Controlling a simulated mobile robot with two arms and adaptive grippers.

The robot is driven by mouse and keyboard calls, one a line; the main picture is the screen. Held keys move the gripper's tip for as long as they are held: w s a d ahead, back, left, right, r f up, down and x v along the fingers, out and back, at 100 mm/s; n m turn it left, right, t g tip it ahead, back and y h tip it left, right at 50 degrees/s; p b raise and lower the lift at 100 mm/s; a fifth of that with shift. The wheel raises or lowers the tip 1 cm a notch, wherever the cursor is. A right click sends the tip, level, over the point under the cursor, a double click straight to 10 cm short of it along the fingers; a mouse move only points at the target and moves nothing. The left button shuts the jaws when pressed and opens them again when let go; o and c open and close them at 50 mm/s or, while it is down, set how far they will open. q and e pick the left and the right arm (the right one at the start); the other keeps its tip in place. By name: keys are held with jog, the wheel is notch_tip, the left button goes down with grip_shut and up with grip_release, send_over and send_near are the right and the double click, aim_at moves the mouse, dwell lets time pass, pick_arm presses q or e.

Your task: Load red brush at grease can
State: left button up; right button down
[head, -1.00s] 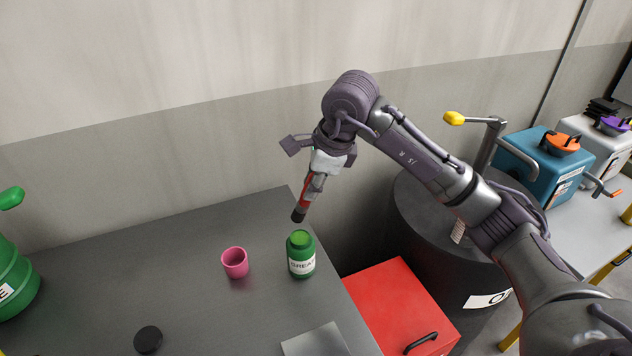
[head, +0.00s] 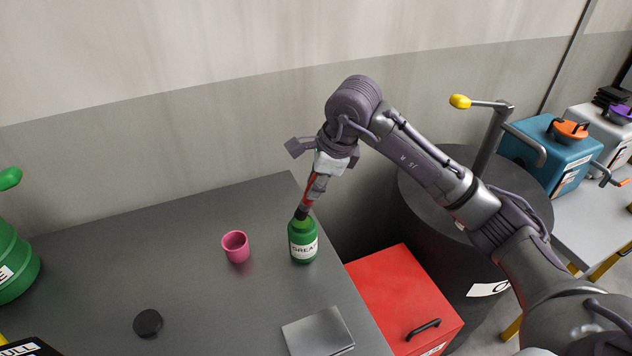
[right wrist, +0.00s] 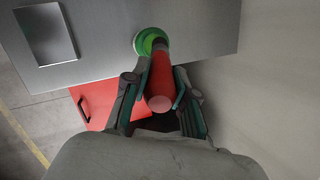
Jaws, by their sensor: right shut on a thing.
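The green grease can (head: 303,246) stands upright on the dark table, near its right edge. My right gripper (head: 318,178) is above it, shut on the red brush (head: 308,193). The brush points down, slightly tilted, with its dark tip at the can's mouth. I cannot tell how far the tip is inside. In the right wrist view the red brush (right wrist: 160,88) runs between the fingers (right wrist: 160,95) toward the green can (right wrist: 149,38), covering part of its top. My left gripper does not show.
A pink cup (head: 236,247) stands left of the can. A black disc (head: 148,322) and a grey plate (head: 318,332) lie nearer the front of the table (head: 90,255). A red cabinet (head: 400,295) and a dark drum (head: 520,205) stand to the right.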

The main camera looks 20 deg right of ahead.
jog(key=shift+f+b, duration=0.6)
dwell(0.7)
jog(key=shift+s+f, duration=0.1)
jog(key=shift+f, duration=0.05)
dwell(1.6)
notch_tip(320, 180, up, 2)
jog(key=shift+r+p, duration=0.1)
jog(key=shift+p, duration=0.25)
jog(key=shift+r+p, duration=1.25)
jog(key=shift+r, duration=1.3)
jog(key=shift+f, duration=0.1)
